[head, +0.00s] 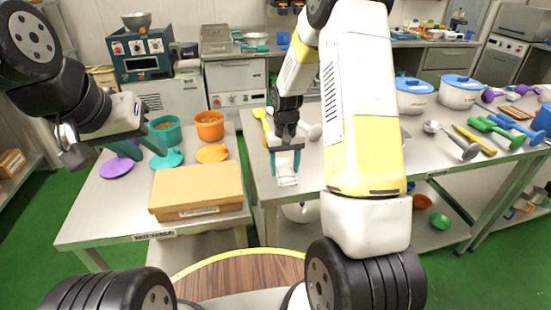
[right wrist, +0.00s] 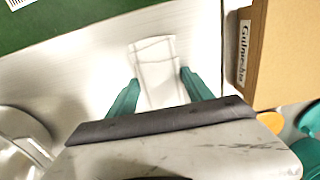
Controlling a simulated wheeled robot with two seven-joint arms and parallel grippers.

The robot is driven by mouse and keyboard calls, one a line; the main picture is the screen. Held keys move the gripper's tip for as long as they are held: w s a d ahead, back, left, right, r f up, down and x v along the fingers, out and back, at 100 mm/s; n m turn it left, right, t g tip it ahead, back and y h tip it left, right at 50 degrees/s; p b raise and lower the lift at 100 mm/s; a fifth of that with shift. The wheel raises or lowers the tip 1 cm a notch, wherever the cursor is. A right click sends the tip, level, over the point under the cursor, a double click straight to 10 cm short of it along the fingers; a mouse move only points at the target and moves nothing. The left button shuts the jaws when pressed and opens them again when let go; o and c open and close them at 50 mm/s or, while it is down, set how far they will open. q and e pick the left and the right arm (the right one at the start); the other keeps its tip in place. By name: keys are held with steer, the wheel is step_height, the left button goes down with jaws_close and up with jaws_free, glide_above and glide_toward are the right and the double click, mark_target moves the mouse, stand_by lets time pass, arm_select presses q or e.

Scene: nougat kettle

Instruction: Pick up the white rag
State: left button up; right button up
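The white rag (head: 287,181) lies folded on the steel table near its front left corner. It also shows in the right wrist view (right wrist: 155,62), pale against the metal. My right gripper (head: 285,168) points down over the rag. In the right wrist view its teal fingers (right wrist: 159,80) are apart, one on each side of the rag, with visible gaps. The near end of the rag is hidden by the gripper body. My left gripper (head: 138,150) is open and empty, above the left table near the purple and teal lids.
A cardboard box (head: 200,190) sits on the left table, with teal (head: 166,130) and orange (head: 209,125) pots behind it. A yellow utensil (head: 263,122) lies behind my right gripper. A gap separates the two tables.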

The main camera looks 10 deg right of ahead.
mark_target(285, 169)
steer(key=c, duration=0.6)
steer(key=shift+o, duration=0.2)
steer(key=shift+r, duration=0.15)
steer(key=shift+r, duration=0.65)
step_height(285, 169, up, 2)
steer(key=shift+r, duration=0.15)
steer(key=s+d, duration=0.2)
steer(key=s, duration=0.5)
steer(key=s+d+r, duration=0.1)
steer(key=s+d, duration=0.2)
steer(key=s, duration=0.5)
steer(key=shift+d, duration=0.25)
